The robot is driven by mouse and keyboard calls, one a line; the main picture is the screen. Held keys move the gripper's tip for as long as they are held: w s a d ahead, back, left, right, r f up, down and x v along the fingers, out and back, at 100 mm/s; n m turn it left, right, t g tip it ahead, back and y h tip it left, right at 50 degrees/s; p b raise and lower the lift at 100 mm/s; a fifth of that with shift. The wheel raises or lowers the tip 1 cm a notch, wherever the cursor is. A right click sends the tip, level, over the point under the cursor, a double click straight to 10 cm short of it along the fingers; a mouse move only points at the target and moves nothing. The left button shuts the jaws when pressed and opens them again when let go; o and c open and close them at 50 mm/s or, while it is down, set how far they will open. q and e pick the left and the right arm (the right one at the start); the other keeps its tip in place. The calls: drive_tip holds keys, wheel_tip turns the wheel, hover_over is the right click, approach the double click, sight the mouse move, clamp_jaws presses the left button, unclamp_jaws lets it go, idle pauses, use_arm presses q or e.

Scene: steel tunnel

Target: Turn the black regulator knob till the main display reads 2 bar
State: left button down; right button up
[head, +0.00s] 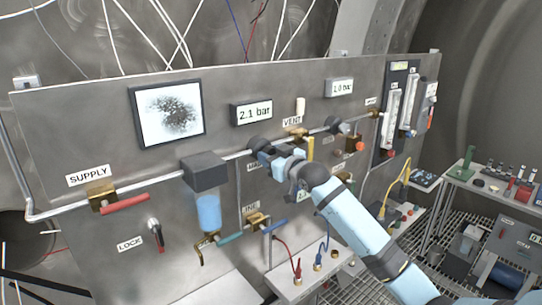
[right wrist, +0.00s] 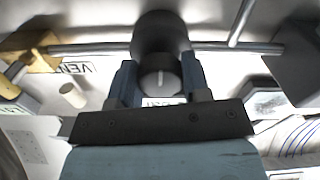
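The main display (head: 252,112) on the steel panel reads 2.1 bar. The black regulator (head: 259,143) sits on the pipe below it, largely covered by my right gripper in the head view. In the right wrist view the round black knob (right wrist: 160,72) shows a white pointer line standing upright in the picture. My right gripper (right wrist: 160,80) has one finger on each side of the knob, and both appear to touch it. In the head view the right gripper (head: 272,157) reaches the panel from the lower right. My left gripper is not in view.
A smaller display (head: 340,87) reads about 1.0 bar. A filter with a blue bowl (head: 208,210) hangs to the left. A bench with bottles (head: 490,185) stands at the right.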

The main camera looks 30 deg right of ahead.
drive_tip(key=shift+c, duration=0.5)
drive_tip(key=shift+n, duration=0.6)
drive_tip(key=o, duration=0.9)
drive_tip(key=s+b, duration=0.1)
drive_tip(key=s, duration=0.3)
drive_tip(key=s+b, duration=0.1)
drive_tip(key=s, duration=0.4)
drive_tip(key=s+d+b, duration=0.1)
drive_tip(key=s+b, duration=0.1)
drive_tip(key=s, duration=0.2)
drive_tip(key=shift+s, duration=0.4)
